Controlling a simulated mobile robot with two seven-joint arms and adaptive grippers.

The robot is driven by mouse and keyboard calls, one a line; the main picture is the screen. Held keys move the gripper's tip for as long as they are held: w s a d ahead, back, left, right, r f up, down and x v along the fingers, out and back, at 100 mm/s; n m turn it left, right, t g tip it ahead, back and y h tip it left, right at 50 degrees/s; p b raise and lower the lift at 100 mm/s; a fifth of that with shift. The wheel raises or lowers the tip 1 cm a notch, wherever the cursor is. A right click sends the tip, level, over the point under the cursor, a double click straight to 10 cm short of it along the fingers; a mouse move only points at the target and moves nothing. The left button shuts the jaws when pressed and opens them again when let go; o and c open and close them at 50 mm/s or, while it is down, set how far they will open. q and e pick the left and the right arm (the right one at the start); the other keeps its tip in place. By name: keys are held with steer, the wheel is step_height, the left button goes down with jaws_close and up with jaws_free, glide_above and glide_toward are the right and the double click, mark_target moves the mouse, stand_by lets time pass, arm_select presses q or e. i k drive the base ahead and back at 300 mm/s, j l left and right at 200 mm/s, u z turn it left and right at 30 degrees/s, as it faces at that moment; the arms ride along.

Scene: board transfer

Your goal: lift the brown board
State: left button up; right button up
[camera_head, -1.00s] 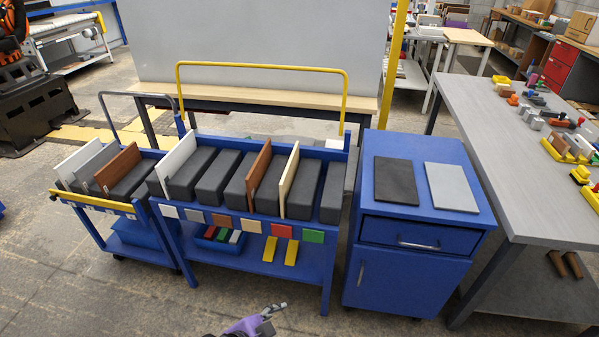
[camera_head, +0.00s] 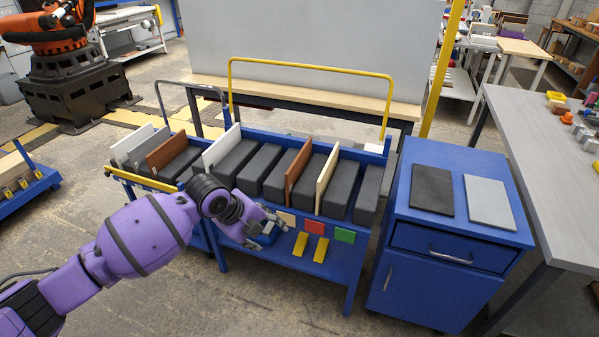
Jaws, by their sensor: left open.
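One brown board (camera_head: 298,167) stands on edge between dark grey blocks in the larger blue cart. Another brown board (camera_head: 166,151) stands in the smaller cart on the left. My left gripper (camera_head: 270,230) is open and empty in front of the larger cart, below and to the left of its brown board and apart from it. The gripper and wrist hide part of the cart's front edge and lower shelf. My right gripper is not in view.
A white board (camera_head: 221,146) and a cream board (camera_head: 327,180) stand in the same larger cart (camera_head: 340,272). A yellow handle (camera_head: 310,66) arches over its back. A blue cabinet (camera_head: 460,235) with two flat plates is on the right, beside a grey table (camera_head: 545,150).

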mark_target(293, 174)
steer(key=i+l, duration=0.95)
steer(key=i, duration=0.15)
